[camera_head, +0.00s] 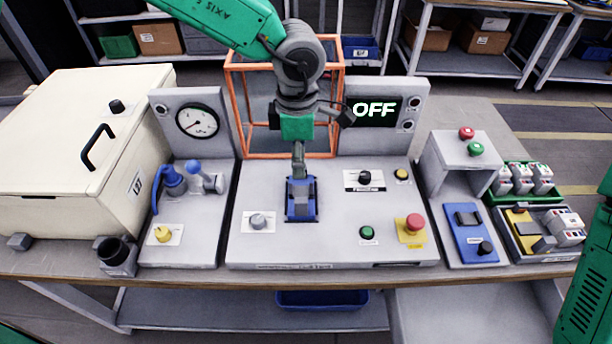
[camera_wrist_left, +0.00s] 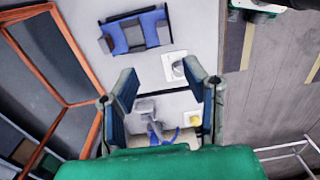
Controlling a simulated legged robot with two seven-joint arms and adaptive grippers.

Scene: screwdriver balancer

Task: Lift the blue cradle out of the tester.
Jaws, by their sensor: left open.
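The blue cradle (camera_head: 301,208) sits on the sloping grey panel of the tester (camera_head: 335,228), near its middle. It has blue sides and a darker grey middle, and its far end is partly hidden by my gripper. My left gripper (camera_head: 298,172) comes down from above at the cradle's far end. In the left wrist view the fingers of this gripper (camera_wrist_left: 160,75) are spread with nothing between them. The cradle (camera_wrist_left: 133,33) shows there beyond the fingertips, towards the top. Whether a finger touches it I cannot tell. My right gripper is out of view.
An orange frame (camera_head: 237,105) stands behind the tester. The display (camera_head: 374,110) reads OFF. A grey knob (camera_head: 258,222), green button (camera_head: 367,232) and red button (camera_head: 414,222) surround the cradle. A gauge panel (camera_head: 190,250) stands left, a blue fixture (camera_head: 470,237) right.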

